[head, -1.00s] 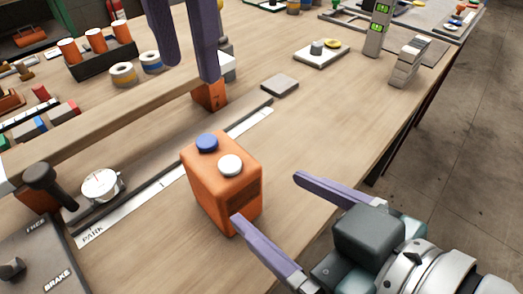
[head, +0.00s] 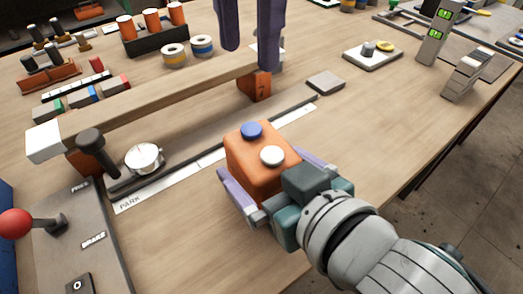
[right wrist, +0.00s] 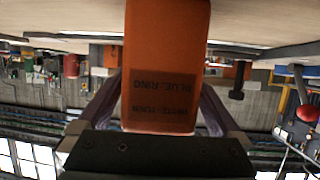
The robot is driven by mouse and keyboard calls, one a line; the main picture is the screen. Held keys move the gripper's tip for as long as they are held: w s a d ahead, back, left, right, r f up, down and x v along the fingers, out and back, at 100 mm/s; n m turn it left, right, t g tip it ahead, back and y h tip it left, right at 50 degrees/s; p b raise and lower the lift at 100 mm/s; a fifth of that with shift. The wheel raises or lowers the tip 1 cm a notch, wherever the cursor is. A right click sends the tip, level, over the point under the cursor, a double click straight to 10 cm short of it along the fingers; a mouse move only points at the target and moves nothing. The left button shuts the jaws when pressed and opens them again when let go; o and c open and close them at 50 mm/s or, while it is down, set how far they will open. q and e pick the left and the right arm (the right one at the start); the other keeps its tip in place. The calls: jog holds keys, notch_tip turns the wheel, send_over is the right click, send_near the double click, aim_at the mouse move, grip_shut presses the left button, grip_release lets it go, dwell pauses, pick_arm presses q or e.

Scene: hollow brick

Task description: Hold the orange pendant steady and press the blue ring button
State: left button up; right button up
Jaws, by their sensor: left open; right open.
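The orange pendant (head: 248,172) stands upright on the table, with a blue button (head: 252,130) and a white button (head: 272,155) on top. My right gripper (head: 262,163) is open, with one finger on each side of the pendant. In the right wrist view the pendant (right wrist: 165,45) fills the space between the fingers (right wrist: 160,105), and its dark label reads "WHITE-TURN, BLUE-RING" upside down. Whether the fingers touch it cannot be told. My left gripper (head: 248,59) is open and empty, pointing down above the table behind the pendant.
A wooden beam (head: 165,98) on orange supports lies behind the pendant, with a ruler strip marked PARK (head: 210,160) before it. A round dial (head: 144,157), a black-handled lever (head: 95,150) and a red-knobbed lever (head: 15,223) stand at left.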

jog(key=c, duration=1.6)
pick_arm(q)
grip_shut()
dwell(1.0)
